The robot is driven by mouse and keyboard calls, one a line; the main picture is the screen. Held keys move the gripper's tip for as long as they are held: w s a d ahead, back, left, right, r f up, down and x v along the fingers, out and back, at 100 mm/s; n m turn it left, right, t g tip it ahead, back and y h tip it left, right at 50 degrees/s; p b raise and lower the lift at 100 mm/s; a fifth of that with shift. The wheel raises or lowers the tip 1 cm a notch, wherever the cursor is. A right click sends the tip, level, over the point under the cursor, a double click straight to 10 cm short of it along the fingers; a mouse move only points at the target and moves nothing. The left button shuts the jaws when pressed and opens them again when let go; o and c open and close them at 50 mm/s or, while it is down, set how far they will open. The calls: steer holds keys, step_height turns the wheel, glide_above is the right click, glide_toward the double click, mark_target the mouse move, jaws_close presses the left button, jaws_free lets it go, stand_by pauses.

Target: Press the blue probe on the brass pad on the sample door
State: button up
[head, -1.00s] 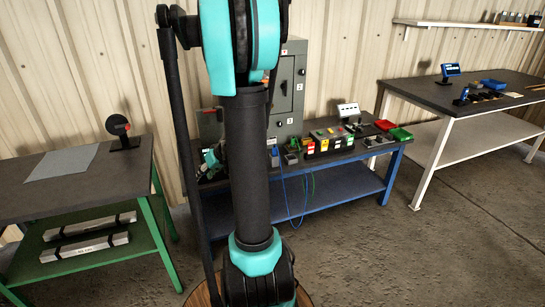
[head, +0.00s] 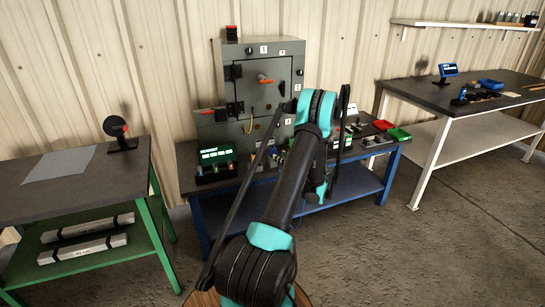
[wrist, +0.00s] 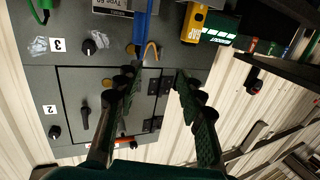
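The grey cabinet (head: 243,136) stands on the back bench, its hinged door (head: 250,95) closed. In the wrist view the door (wrist: 75,88) shows turned round, with a black handle (wrist: 85,117). A blue rod-like thing (wrist: 143,22), perhaps the blue probe, reaches in from the top edge; its far end is out of view. A brass-coloured round spot (wrist: 132,50) shows beside it, off the door panel; I cannot tell if it is a pad. My gripper (wrist: 156,78) is open and empty, its fingers apart in front of the cabinet. In the head view my arm hides it.
A dark unit with a green screen (head: 216,153) stands left on the blue bench (head: 232,197). A yellow device (wrist: 195,22) and a green cable (wrist: 46,12) lie near the top of the wrist view. A red-tipped lever (head: 207,112) sticks out left of the cabinet. Red (head: 383,125) and green (head: 399,134) trays lie right.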

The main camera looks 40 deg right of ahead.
steer(key=w+d+f+t, duration=0.1)
steer(key=w+d, duration=0.1)
steer(key=w, duration=1.3)
steer(key=shift+w+d+f+h, duration=0.15)
steer(key=shift+f+h, duration=0.25)
jaws_close()
